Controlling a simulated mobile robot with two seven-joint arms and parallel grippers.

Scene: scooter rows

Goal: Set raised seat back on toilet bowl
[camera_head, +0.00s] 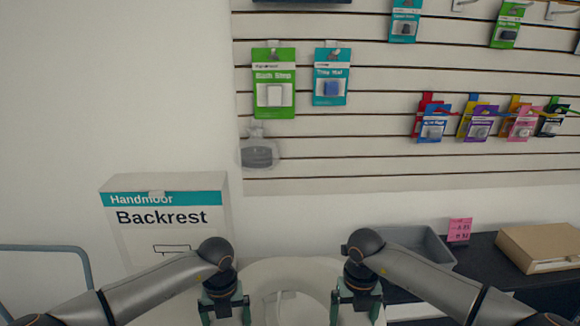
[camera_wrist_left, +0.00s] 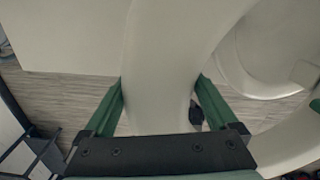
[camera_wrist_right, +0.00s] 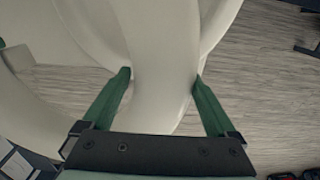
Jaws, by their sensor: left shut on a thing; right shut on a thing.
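The raised toilet seat (camera_head: 292,268) is a white ring at the bottom middle of the head view, between my two grippers. My left gripper (camera_head: 226,312) is shut on the left side of the ring. In the left wrist view its green fingers straddle the white seat (camera_wrist_left: 165,60). My right gripper (camera_head: 356,312) is shut on the right side. In the right wrist view its fingers straddle the seat's other side (camera_wrist_right: 162,70). White curved surfaces that look like the toilet bowl (camera_wrist_left: 270,50) lie beyond the seat in the left wrist view. Whether seat and bowl touch cannot be told.
A Backrest box (camera_head: 165,225) stands at the left by the wall. A grey bin (camera_head: 430,243) and a cardboard box (camera_head: 540,245) sit on a dark counter at the right. A slatted wall (camera_head: 350,150) with hanging packets is behind. A grey-blue rail (camera_head: 60,248) is at far left.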

